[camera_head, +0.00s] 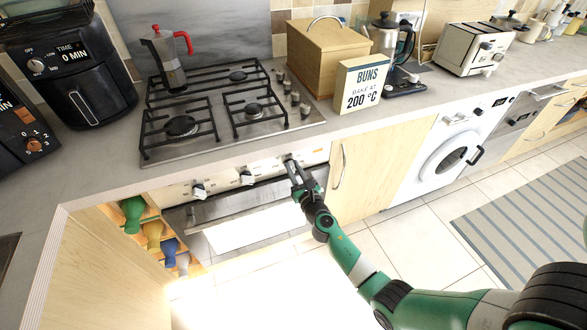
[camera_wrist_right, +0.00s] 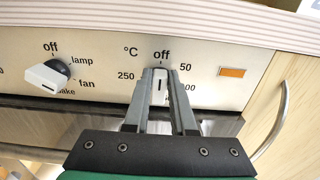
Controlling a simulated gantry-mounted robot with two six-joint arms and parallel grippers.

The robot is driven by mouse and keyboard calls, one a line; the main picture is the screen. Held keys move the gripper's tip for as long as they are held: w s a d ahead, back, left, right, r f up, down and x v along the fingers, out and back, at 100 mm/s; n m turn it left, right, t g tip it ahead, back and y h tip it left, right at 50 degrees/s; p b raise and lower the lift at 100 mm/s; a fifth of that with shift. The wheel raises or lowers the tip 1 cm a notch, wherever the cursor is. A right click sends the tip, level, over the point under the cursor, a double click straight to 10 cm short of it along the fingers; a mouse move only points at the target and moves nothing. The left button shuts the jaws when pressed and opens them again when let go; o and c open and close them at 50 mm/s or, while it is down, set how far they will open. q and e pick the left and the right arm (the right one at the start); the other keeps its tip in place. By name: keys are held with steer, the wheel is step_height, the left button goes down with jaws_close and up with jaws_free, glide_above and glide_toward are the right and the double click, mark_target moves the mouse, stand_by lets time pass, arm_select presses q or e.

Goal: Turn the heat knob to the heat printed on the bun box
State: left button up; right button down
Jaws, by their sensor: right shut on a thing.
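The bun box (camera_head: 362,88) stands on the counter right of the hob and reads "BUNS, BAKE AT 200 °C". The heat knob (camera_wrist_right: 160,84) is white with a dark line and sits on the oven panel, ringed by "°C", "off", "50" and "250"; a label ending in "00" is partly covered by a finger. Its line points up at "off". My right gripper (camera_head: 293,168) is shut on the heat knob, one finger on each side, and it also shows in the right wrist view (camera_wrist_right: 160,106). The lower part of the dial is hidden. My left gripper is out of view.
A second white knob (camera_wrist_right: 47,77) with "off", "lamp" and "fan" sits left of the heat knob. An orange indicator (camera_wrist_right: 232,72) is to its right. The oven handle (camera_head: 240,208) runs below the panel, and a cabinet handle (camera_head: 338,165) stands to the right.

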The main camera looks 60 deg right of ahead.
steer(key=shift+m, duration=0.3)
steer(key=f+m+b, duration=0.1)
steer(key=m+b, duration=0.2)
steer(key=m, duration=0.5)
steer(key=f+m+b, duration=0.1)
steer(key=m+b, duration=0.3)
steer(key=m, duration=0.5)
steer(key=f+m+b, duration=0.1)
steer(key=m+b, duration=0.2)
steer(key=m, duration=0.6)
steer(key=shift+s+d+b, duration=0.3)
steer(key=shift+d+b, duration=0.05)
steer(key=m+b, duration=0.2)
steer(key=m, duration=0.3)
steer(key=a+m+b, duration=0.1)
steer(key=m+b, duration=0.2)
steer(key=m, duration=0.2)
steer(key=w+m+b, duration=0.1)
steer(key=m+b, duration=0.2)
steer(key=m, duration=0.3)
steer(key=shift+w+a+r, duration=0.1)
steer(key=shift+a+r, duration=0.05)
steer(key=shift+m+b, duration=0.3)
